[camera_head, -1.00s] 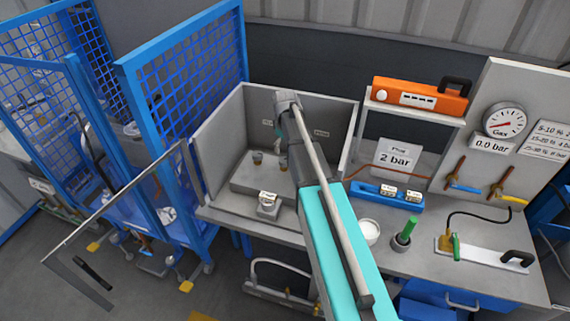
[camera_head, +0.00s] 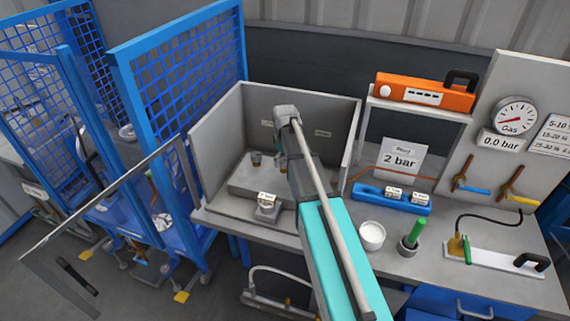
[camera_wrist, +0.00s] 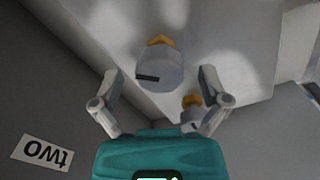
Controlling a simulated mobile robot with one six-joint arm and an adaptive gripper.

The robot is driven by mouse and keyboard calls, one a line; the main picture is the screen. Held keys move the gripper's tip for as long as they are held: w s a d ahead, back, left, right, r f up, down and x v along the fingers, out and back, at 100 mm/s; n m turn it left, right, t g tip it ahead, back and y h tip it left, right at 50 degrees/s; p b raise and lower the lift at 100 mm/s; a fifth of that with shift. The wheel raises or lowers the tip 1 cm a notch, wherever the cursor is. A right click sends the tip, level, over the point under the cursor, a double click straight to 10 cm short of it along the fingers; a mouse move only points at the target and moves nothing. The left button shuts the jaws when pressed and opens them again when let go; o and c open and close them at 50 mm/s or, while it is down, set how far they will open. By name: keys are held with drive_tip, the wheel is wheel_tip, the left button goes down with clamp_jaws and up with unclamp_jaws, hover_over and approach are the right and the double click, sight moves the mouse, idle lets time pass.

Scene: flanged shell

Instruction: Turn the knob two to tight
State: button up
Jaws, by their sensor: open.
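My gripper (camera_wrist: 160,76) is open in the wrist view, its two fingers apart. A grey faceted knob (camera_wrist: 160,70) with a dark slot mark and a yellow-orange base shows between and beyond the fingertips. I cannot tell whether they touch it. A second knob (camera_wrist: 190,112) is partly hidden by the right finger. A white label reading "two" (camera_wrist: 42,152) appears upside down at lower left, on the side of the first knob. In the head view my arm reaches into the grey booth and hides the fingers. A small dark knob (camera_head: 256,158) stands left of the arm.
The booth's grey wall (camera_head: 222,132) closes in at the sides and back. A small block with a white tag (camera_head: 267,204) sits near its front. Right of my arm are a white cup (camera_head: 371,236), a green-handled tool (camera_head: 414,232) and a blue box (camera_head: 375,198).

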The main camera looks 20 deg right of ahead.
drive_tip(key=shift+f, duration=0.15)
drive_tip(key=c, duration=1.1)
drive_tip(key=shift+c, duration=0.2)
drive_tip(key=shift+m, duration=0.5)
drive_tip(key=m, duration=0.9)
drive_tip(key=shift+a, duration=0.15)
